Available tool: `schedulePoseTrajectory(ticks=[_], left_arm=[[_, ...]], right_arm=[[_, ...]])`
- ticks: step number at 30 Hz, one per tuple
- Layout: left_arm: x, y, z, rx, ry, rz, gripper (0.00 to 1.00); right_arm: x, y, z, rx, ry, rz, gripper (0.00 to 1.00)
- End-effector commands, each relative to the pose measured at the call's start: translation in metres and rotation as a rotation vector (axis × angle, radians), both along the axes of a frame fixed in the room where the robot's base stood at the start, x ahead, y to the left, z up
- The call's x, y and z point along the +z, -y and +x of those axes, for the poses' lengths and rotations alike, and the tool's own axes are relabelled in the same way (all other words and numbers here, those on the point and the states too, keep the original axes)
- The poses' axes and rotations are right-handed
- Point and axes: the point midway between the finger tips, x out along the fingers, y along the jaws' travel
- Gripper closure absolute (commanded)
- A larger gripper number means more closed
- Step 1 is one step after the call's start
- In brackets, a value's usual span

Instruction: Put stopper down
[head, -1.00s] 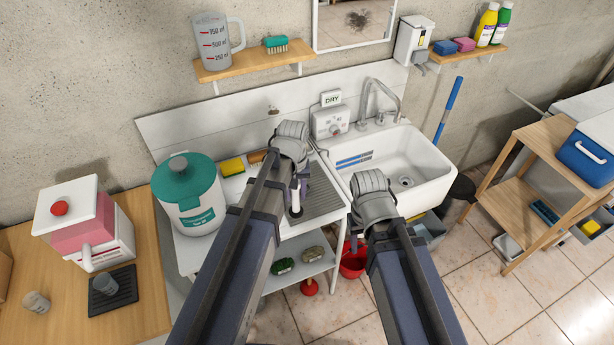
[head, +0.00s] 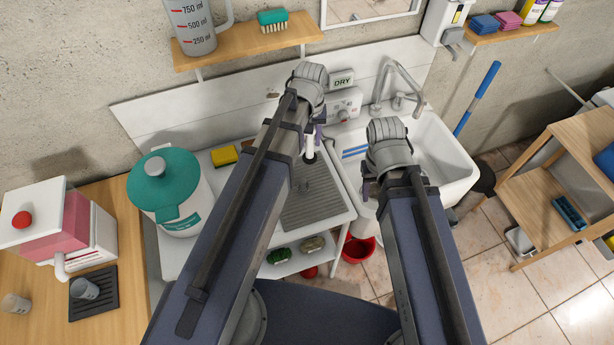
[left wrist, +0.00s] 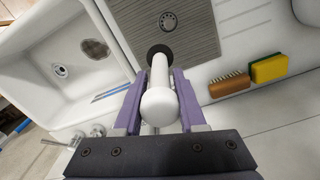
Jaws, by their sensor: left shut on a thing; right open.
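The stopper, with a white rounded handle (left wrist: 160,105) and a dark round base, is between the purple fingers of my left gripper (left wrist: 157,100). It also shows in the head view (head: 310,146), upright below my left gripper (head: 308,140). The left gripper is shut on the handle. The stopper is over the far part of the grey ribbed drainboard (head: 312,200); I cannot tell whether its base touches it. My right gripper (head: 370,190) is open, in front of the white sink basin (head: 452,160), its fingertips partly hidden.
A yellow sponge (left wrist: 269,68) and a brown brush (left wrist: 229,84) lie beside the drainboard. A teal-lidded container (head: 170,190) stands left of it. The tap (head: 400,95) rises behind the basin. A sign reading DRY (head: 342,80) stands at the back.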

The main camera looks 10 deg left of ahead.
Motion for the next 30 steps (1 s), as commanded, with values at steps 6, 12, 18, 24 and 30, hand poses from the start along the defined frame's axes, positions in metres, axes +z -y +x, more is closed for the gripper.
schedulePoseTrajectory(ticks=[6, 12, 18, 24, 30], left_arm=[[-0.012, 0.0, 0.0, 0.0, 0.0, 0.0, 1.0], [-0.042, 0.0, 0.0, 0.0, 0.0, 0.0, 1.0], [-0.065, 0.0, 0.0, 0.0, 0.0, 0.0, 1.0], [-0.065, 0.0, 0.0, 0.0, 0.0, 0.0, 1.0], [-0.086, 0.0, 0.0, 0.0, 0.0, 0.0, 1.0]], right_arm=[[-0.012, 0.0, 0.0, 0.002, 0.0, 0.0, 0.5], [-0.043, 0.0, 0.0, 0.007, 0.0, -0.001, 0.5], [-0.065, 0.0, 0.0, 0.007, 0.0, -0.001, 0.5], [-0.065, 0.0, 0.0, 0.006, 0.0, -0.001, 0.5], [-0.086, 0.0, 0.0, 0.006, 0.0, -0.001, 0.5]])
